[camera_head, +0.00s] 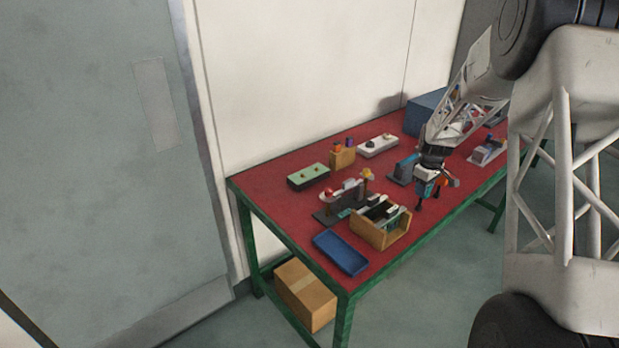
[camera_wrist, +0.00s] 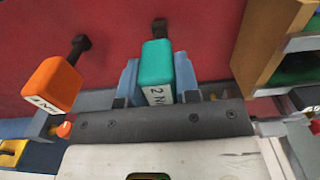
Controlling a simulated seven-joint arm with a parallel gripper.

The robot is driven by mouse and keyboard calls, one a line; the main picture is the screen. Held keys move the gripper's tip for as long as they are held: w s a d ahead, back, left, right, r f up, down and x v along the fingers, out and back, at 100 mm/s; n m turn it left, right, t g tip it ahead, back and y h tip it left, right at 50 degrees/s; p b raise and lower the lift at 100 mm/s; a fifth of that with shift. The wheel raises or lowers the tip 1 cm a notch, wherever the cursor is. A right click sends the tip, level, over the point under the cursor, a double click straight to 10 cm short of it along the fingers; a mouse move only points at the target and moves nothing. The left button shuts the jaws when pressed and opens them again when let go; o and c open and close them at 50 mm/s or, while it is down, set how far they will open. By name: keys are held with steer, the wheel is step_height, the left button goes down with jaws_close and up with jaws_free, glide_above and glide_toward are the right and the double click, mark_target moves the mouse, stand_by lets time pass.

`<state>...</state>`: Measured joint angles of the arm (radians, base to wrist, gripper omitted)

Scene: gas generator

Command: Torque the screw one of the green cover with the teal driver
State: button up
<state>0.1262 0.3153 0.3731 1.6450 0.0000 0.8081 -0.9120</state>
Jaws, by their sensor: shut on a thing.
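My gripper (camera_head: 428,184) is over the right part of the red table. In the wrist view its two blue-grey fingers (camera_wrist: 157,84) are shut on the teal driver (camera_wrist: 156,66), one on each side of its block-shaped handle, which has a white label. The driver's dark bit points away from the gripper. The teal handle also shows small in the head view (camera_head: 425,174). A low dark box with a pale green top (camera_head: 308,175), which looks like the green cover, lies at the table's far left. Small yellowish spots show on it; I cannot tell which is screw one.
An orange driver (camera_wrist: 52,85) is beside the left finger. A wooden rack (camera_head: 376,237) with upright plates stands left of my gripper, near a fixture with knobs (camera_head: 327,216). A blue tray (camera_head: 341,253) lies at the front corner. A white block (camera_head: 378,146) is behind.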

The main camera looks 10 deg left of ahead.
steer(key=shift+r, duration=3.5)
steer(key=shift+w+a+r+m, duration=0.15)
steer(key=shift+a+r+m, duration=0.35)
steer(key=shift+a+r, duration=0.15)
steer(key=w+a+r+m, duration=0.4)
steer(key=a+r, duration=0.4)
steer(key=a, duration=0.5)
steer(key=w+a+f+n, duration=0.2)
steer(key=a+n, duration=0.5)
steer(key=a, duration=0.2)
steer(key=w+a+f+n, duration=0.3)
steer(key=a+n, duration=0.5)
steer(key=a, duration=0.1)
steer(key=w+a+f+n, duration=0.2)
steer(key=a+n, duration=0.6)
steer(key=a, duration=0.1)
steer(key=shift+w+a+f, duration=0.15)
steer(key=shift+a+f, duration=0.05)
steer(key=shift+a, duration=0.2)
